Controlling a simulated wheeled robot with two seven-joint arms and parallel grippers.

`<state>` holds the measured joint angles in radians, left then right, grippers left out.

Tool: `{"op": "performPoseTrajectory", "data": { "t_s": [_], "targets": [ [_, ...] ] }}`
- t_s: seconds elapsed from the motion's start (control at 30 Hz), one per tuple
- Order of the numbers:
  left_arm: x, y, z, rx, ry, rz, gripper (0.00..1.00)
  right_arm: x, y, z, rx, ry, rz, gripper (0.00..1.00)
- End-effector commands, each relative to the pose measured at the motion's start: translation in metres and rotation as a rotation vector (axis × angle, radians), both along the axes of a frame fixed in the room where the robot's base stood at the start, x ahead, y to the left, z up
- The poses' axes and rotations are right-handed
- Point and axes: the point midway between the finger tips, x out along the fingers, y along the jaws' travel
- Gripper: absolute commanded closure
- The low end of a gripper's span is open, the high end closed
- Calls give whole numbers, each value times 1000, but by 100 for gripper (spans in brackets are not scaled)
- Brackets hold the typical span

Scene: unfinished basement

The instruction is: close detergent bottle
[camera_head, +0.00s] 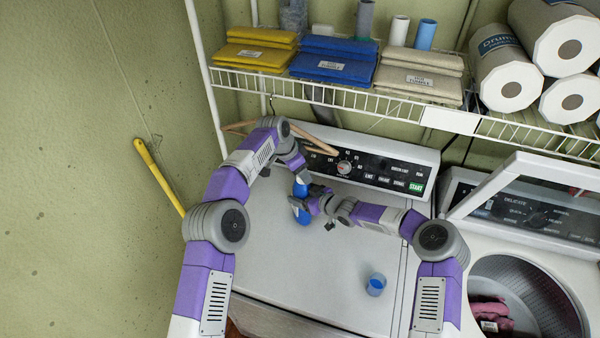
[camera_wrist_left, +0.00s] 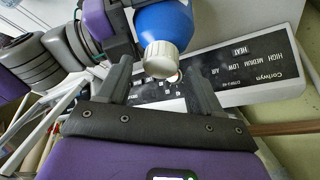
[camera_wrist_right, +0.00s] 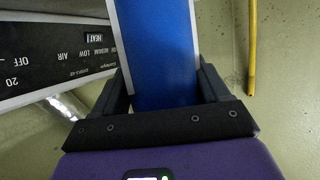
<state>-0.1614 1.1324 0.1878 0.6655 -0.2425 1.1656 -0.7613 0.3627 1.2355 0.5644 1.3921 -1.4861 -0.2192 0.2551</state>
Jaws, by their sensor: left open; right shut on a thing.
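The detergent bottle (camera_head: 305,217) is blue with a white cap. My right gripper (camera_head: 303,204) is shut around the bottle's body above the white machine top. In the right wrist view the blue body (camera_wrist_right: 155,50) fills the space between the fingers. In the left wrist view the white cap (camera_wrist_left: 163,59) sits at the bottle's end, just beyond my left gripper's fingertips (camera_wrist_left: 160,75). The left gripper is open, one finger to each side of the cap, with nothing held. Whether the cap is fully seated I cannot tell.
The control panel (camera_head: 385,165) rises behind the grippers. A wire shelf (camera_head: 350,95) with packs and rolls hangs above. An open washer (camera_head: 530,290) is at right.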

Motion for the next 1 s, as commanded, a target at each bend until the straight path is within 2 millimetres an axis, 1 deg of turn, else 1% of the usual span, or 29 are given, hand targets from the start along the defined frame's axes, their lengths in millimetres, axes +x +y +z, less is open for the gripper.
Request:
{"op": "performPoseTrajectory", "data": {
  "t_s": [0.03, 0.2, 0.3, 0.53, 0.7, 0.73, 1.0],
  "targets": [
    [0, -1, 9, -1, -3, 0, 35, 0, 1, 0, 2, 0, 1, 100],
    [1, 0, 29, -2, -3, 1, 35, 0, 1, 0, 1, 1, 1, 100],
    [0, 0, 34, 0, -1, 0, 35, 0, 1, 0, 2, 0, 1, 100],
    [0, 0, 34, -1, -1, 0, 35, 0, 1, 0, 2, 0, 1, 100],
    [0, 0, 34, 0, 0, 0, 9, 0, 1, 0, 2, 0, 1, 100],
    [0, 0, 34, 0, -1, 0, 5, 0, 1, 0, 2, 0, 1, 100],
    [0, 0, 35, -1, -1, 1, 5, 0, 1, 0, 2, 0, 1, 100]
  ]
}}
